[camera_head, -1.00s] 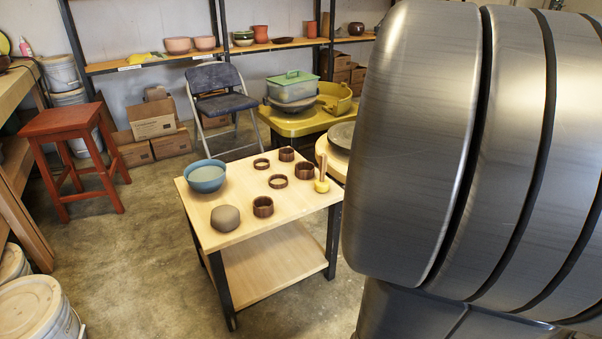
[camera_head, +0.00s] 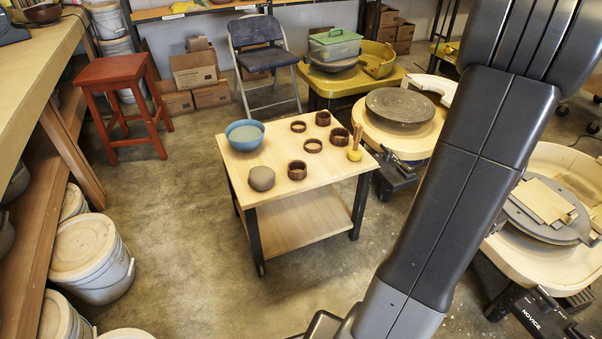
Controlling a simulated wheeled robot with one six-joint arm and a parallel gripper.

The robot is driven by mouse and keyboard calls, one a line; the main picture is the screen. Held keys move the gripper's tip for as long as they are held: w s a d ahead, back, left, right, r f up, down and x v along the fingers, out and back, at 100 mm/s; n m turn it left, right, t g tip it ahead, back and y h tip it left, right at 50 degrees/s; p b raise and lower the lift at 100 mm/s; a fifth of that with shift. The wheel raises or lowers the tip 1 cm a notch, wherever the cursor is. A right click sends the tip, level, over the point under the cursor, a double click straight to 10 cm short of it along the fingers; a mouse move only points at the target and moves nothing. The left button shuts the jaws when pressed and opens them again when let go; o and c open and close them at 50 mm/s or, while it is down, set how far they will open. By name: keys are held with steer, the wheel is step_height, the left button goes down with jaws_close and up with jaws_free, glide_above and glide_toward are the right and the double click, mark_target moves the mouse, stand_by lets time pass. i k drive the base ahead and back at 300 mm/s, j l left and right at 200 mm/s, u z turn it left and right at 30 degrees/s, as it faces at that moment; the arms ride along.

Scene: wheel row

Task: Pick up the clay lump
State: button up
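The clay lump (camera_head: 261,178) is a rounded grey-brown mass. It sits on the near left part of the small wooden cart's top (camera_head: 277,203), in front of a blue bowl (camera_head: 245,136). Nothing covers it. My dark arm crosses the right side of the head view, to the right of the cart. My gripper is not clearly in view, so its fingers and their state do not show.
Several brown rings (camera_head: 297,170) and a yellow-based wooden tool (camera_head: 355,147) share the cart top. Pottery wheels (camera_head: 400,106) stand to the right. A red stool (camera_head: 118,97) and lidded buckets (camera_head: 92,258) are at the left. Floor in front of the cart is clear.

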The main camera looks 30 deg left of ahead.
mark_target(261, 178)
steer(key=u, duration=1.6)
steer(key=i+l+u, duration=0.3)
steer(key=i, duration=0.15)
steer(key=i+l+u, duration=0.3)
steer(key=i+j, duration=0.05)
steer(key=i, duration=0.05)
